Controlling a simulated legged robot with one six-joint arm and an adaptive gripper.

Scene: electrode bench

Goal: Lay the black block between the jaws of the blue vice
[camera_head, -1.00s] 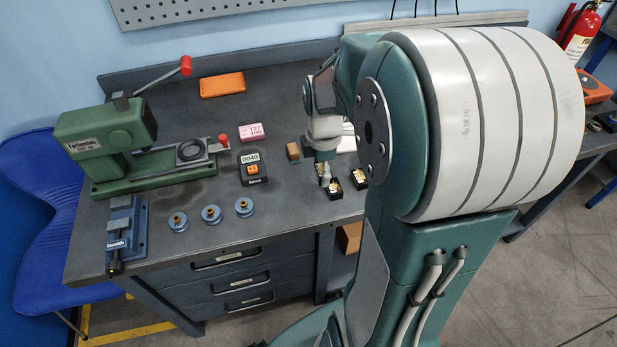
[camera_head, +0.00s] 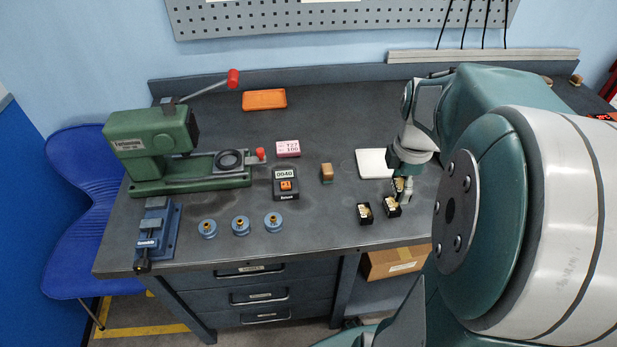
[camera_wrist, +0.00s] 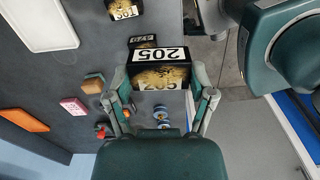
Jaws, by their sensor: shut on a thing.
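My gripper (camera_wrist: 160,88) is shut on a black block (camera_wrist: 160,56) with a white "205" label and a gold-toned face. The block sits between both fingers in the wrist view. In the head view my gripper (camera_head: 405,192) is over the right part of the bench, and the held block is hard to make out there. The blue vice (camera_head: 158,232) stands at the bench's front left corner, far left of my gripper. No block shows in it.
Two other black blocks (camera_head: 365,214) (camera_head: 392,207) stand near the front edge, below my gripper. Blue round fixtures (camera_head: 241,226), a display box (camera_head: 286,187), a brown block (camera_head: 327,173) and a green press (camera_head: 165,150) lie between or near vice and gripper. A white tray (camera_head: 373,164) lies behind.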

